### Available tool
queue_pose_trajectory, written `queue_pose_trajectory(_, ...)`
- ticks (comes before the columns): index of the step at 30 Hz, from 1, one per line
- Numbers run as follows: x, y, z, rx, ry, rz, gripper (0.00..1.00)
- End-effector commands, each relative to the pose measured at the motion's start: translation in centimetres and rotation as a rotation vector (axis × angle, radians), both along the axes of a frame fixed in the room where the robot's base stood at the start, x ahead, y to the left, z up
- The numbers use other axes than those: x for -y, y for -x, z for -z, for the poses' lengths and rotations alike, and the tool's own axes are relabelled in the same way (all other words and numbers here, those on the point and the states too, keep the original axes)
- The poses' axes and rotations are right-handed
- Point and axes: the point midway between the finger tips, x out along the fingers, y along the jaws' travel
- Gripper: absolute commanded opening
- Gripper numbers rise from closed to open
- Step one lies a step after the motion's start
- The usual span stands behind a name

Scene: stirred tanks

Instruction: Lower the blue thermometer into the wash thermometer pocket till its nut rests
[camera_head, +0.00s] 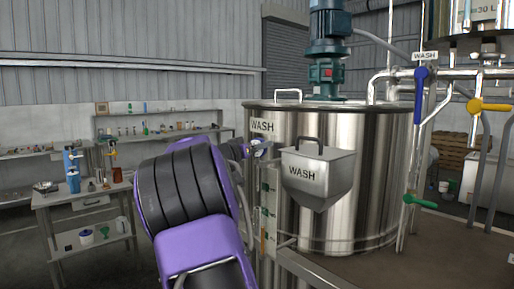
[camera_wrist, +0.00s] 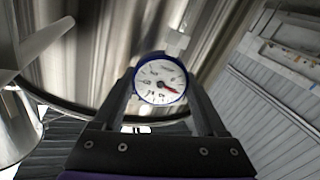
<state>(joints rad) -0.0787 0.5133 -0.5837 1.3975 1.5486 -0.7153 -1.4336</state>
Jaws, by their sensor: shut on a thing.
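The blue thermometer (camera_wrist: 161,80) shows in the wrist view as a white round dial with a blue rim and a red needle. My gripper (camera_wrist: 160,88) is shut on it, one finger at each side of the dial. Its stem and nut are hidden. The steel wash tank (camera_head: 365,180) stands in the head view, with a WASH label on its upper left wall. My gripper is at the tank's left side there, mostly hidden behind my purple arm. A pale grey fitting (camera_wrist: 178,42) lies just beyond the dial against the tank wall; I cannot tell whether it is the pocket.
A steel WASH hopper (camera_head: 318,178) hangs on the tank's front, right of my arm. A teal motor (camera_head: 328,75) stands on the lid. Pipes with a blue valve handle (camera_head: 420,85) and a yellow one (camera_head: 488,106) rise at right. Workbenches (camera_head: 85,195) stand at left.

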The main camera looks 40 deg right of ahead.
Motion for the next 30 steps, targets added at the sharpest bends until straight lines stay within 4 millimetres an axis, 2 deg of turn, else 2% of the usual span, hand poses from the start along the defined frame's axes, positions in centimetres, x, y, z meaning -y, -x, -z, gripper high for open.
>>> queue_pose_trajectory(3, -0.2, 0.1, -0.2, 0.005, -0.003, -0.003, 0.15)
queue_pose_trajectory(30, -0.1, 0.1, 5.3, 0.004, -0.003, -0.003, 0.15)
